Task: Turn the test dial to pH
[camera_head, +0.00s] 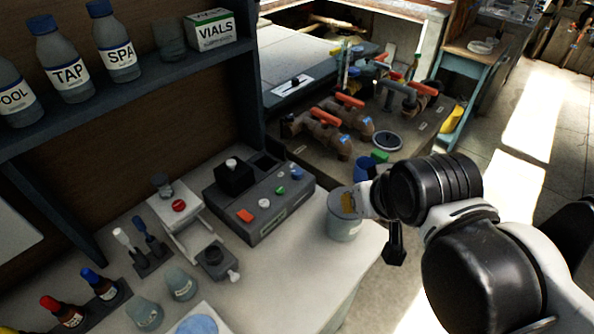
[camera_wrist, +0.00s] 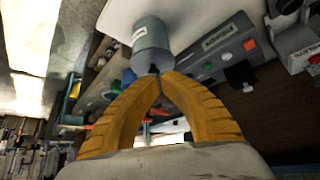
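A grey tester box (camera_head: 262,205) sits on the bench, with a black block and red, white, green and blue controls on its top. A white round control (camera_head: 265,203) is among them; I cannot read any pH mark or tell which control is the test dial. My gripper (camera_head: 349,201) shows yellow fingers at the bench's right edge, right of the box, overlapping a grey labelled cup (camera_head: 344,228). In the wrist view my gripper's fingertips (camera_wrist: 160,74) meet with nothing seen between them, close to the cup (camera_wrist: 151,48). The tester box (camera_wrist: 225,50) lies beyond, picture-right.
A white stand with a red button (camera_head: 180,206) and a small dark device (camera_head: 215,259) are left of the box. Dropper bottles (camera_head: 100,284) and glass beakers (camera_head: 181,283) stand at front left. A bottle shelf (camera_head: 130,95) overhangs the bench's left. Valves and pipes (camera_head: 330,130) lie behind.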

